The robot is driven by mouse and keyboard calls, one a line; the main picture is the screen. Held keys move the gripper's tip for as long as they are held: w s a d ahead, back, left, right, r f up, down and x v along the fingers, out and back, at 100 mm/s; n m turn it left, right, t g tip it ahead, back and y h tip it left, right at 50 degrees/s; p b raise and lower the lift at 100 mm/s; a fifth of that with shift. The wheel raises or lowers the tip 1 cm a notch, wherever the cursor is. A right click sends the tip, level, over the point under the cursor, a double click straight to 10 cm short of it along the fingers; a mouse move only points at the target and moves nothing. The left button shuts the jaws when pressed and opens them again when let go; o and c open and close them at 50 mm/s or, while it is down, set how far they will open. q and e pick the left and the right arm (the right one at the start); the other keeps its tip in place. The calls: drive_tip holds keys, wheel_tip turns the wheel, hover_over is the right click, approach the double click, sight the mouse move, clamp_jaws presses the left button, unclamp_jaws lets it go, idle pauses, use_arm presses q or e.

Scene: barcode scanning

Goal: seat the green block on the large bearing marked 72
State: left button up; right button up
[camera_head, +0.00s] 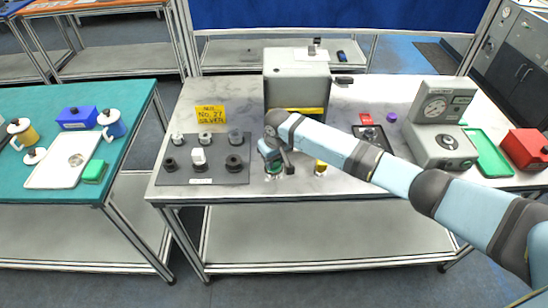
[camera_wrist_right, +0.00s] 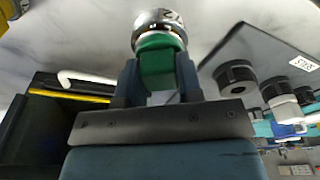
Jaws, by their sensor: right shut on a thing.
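The green block (camera_wrist_right: 158,62) is between the two fingers of my right gripper (camera_wrist_right: 158,70) in the right wrist view. A shiny silver bearing (camera_wrist_right: 158,20) with a partly readable dark mark sits directly at the block's far end. They look in contact, but I cannot tell how deep the block sits. In the head view my right gripper (camera_head: 274,164) is low over the table, left of its middle. The green block shows as a small patch under it, with the bearing (camera_head: 273,177) below on the tabletop. My left gripper is not in view.
A dark mat (camera_head: 205,178) with several grey and black parts lies left of the gripper. A yellow-topped piece (camera_head: 320,167) stands to the right. A grey box machine (camera_head: 296,82) is behind. A gauge device (camera_head: 440,145) and green tray (camera_head: 487,150) are farther right.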

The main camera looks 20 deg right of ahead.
drive_tip(key=shift+f, duration=0.35)
drive_tip(key=o, duration=1.4)
wheel_tip(320, 180, up, 3)
drive_tip(key=p, duration=0.3)
drive_tip(key=shift+r+p, duration=0.15)
drive_tip(key=shift+p, duration=0.2)
drive_tip(key=shift+r+p, duration=0.6)
drive_tip(key=shift+r, duration=1.55)
